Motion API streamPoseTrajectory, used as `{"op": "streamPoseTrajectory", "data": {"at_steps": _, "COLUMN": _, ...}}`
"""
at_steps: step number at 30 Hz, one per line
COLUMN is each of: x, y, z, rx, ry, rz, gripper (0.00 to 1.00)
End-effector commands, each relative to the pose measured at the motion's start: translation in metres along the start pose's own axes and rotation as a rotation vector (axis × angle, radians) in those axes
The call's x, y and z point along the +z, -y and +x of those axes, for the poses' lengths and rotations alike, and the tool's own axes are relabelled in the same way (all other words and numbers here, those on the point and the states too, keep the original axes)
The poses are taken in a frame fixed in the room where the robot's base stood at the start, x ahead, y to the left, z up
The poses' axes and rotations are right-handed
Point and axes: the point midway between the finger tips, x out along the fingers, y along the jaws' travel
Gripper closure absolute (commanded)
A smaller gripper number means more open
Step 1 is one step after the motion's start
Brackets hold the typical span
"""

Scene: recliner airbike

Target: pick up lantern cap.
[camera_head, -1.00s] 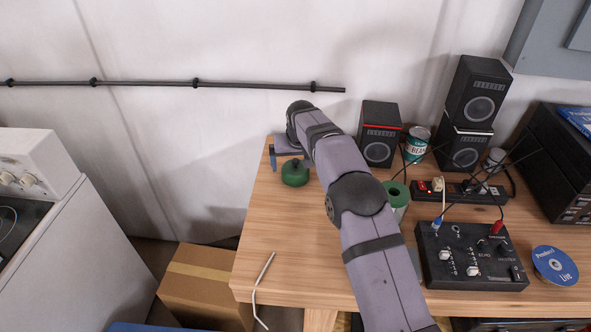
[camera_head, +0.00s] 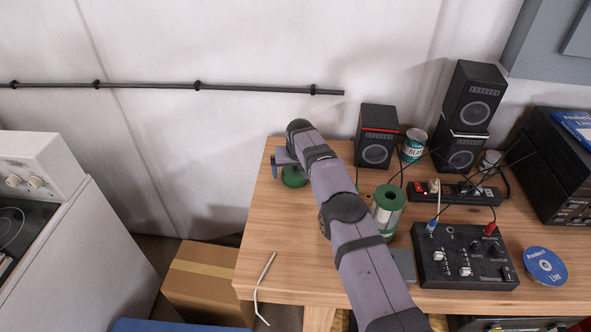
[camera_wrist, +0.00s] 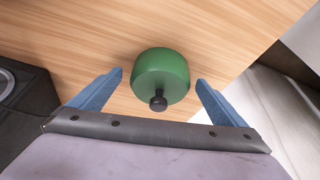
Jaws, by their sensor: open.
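The lantern cap is a squat green cap with a black knob; it stands at the far left of the wooden table in the head view (camera_head: 294,180), its upper part hidden by my gripper. In the wrist view the cap (camera_wrist: 162,68) sits between the two blue fingers, with its knob towards the palm. There is a visible gap on each side. My gripper (camera_wrist: 160,77) is open and holds nothing; in the head view it is at the cap (camera_head: 280,168), mostly hidden by my arm.
A green-and-white roll (camera_head: 386,218) stands on the table (camera_head: 310,256) right of my arm. A speaker (camera_head: 376,140) and a can (camera_head: 413,147) stand behind it. A mixer box (camera_head: 465,258) is at the right. The table's left edge is close to the cap.

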Motion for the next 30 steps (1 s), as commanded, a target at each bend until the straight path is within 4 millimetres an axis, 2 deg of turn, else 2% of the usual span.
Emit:
{"op": "streamPoseTrajectory", "data": {"at_steps": 11, "x": 0.0007, "y": -0.0002, "z": 0.0032, "rx": 0.0, "ry": 0.001, "rz": 0.0, "gripper": 0.04}}
{"op": "streamPoseTrajectory", "data": {"at_steps": 17, "x": 0.0006, "y": -0.0002, "z": 0.0031, "rx": 0.0, "ry": 0.0, "rz": 0.0, "gripper": 0.49}}
{"op": "streamPoseTrajectory", "data": {"at_steps": 30, "x": -0.0037, "y": 0.0001, "z": -0.0041, "rx": 0.0, "ry": -0.003, "rz": 0.0, "gripper": 0.49}}
